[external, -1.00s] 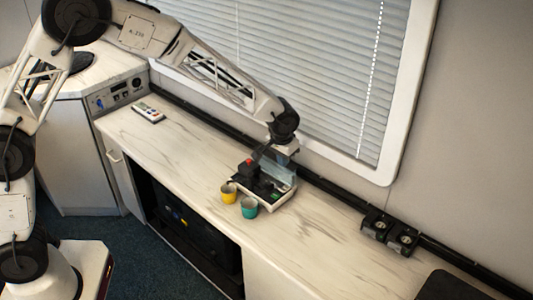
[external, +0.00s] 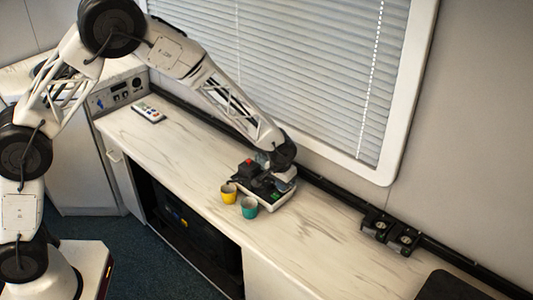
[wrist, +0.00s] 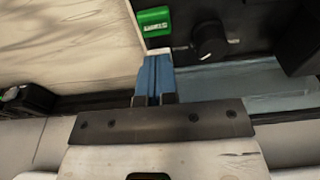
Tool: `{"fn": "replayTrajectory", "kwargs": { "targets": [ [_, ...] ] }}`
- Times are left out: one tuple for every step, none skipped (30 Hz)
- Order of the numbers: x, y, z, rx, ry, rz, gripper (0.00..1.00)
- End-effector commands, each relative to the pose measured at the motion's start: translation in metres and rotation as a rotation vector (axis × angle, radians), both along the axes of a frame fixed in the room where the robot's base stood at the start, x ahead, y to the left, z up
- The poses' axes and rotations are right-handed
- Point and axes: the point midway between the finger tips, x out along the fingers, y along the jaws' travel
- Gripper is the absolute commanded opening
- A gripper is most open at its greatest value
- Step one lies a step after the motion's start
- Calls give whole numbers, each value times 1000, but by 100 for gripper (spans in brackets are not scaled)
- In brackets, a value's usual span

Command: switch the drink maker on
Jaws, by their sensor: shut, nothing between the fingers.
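The drink maker (external: 250,182) stands on the counter against the wall, with a red part on top. In the wrist view its dark panel (wrist: 240,42) holds a round black knob (wrist: 208,42) and a green switch (wrist: 154,21) with light lettering. I cannot tell which way the switch is set. My gripper (wrist: 155,57) is shut and empty, its blue fingers together. The fingertips appear just short of the switch in the wrist view; I cannot tell whether they touch the machine. In the external view my wrist is low over the machine and hides part of it.
A yellow cup (external: 229,193) and a teal cup (external: 249,208) stand in front of the machine. A remote-like device (external: 148,112) lies at the left of the counter. A black socket unit (external: 389,234) is along the wall at right. The counter between is clear.

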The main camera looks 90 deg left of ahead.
Motion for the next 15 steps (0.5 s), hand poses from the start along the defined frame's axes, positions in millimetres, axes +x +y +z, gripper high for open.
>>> {"fn": "replayTrajectory", "kwargs": {
  "targets": [
    [0,0,-1,0,0,0,0],
    [0,0,-1,0,0,0,0],
    [0,0,-1,0,0,0,0],
    [0,0,-1,0,0,0,0],
    [0,0,-1,0,0,0,0],
    [0,0,-1,0,0,0,0],
    [0,0,-1,0,0,0,0],
    [0,0,-1,0,0,0,0],
    [0,0,-1,0,0,0,0],
    [0,0,-1,0,0,0,0],
    [0,0,-1,1,0,0,0],
    [-1,0,-1,4,-3,0,0],
    [-1,-1,-2,7,-4,-1,0],
    [-1,-1,-3,11,-7,0,0],
    [-2,-1,-4,18,-14,1,0]
  ]
}}
